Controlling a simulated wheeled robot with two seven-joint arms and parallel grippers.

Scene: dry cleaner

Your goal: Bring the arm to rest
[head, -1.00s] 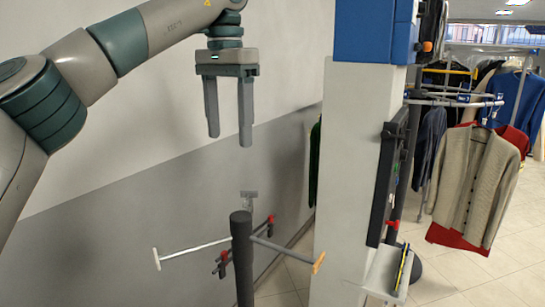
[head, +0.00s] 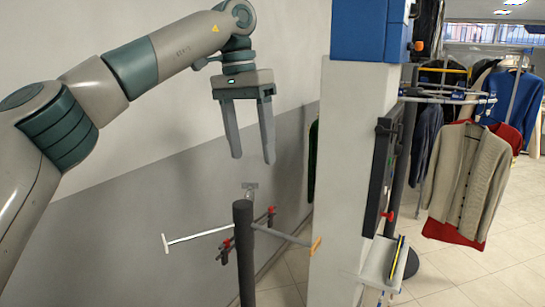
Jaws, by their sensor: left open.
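My left gripper (head: 251,155) hangs from the raised left arm, which comes in from the left. Its two grey fingers point down and stand apart, with nothing between them. It is in the air above and in front of the grey wall, higher than the dark post. My right gripper is not in the head view.
A dark post (head: 244,255) with a white bar (head: 195,238) and a grey bar stands below the gripper. A white pillar (head: 340,170) with a blue box (head: 368,30) is right of it. Further right, garments hang on a rack, including a beige cardigan (head: 467,175).

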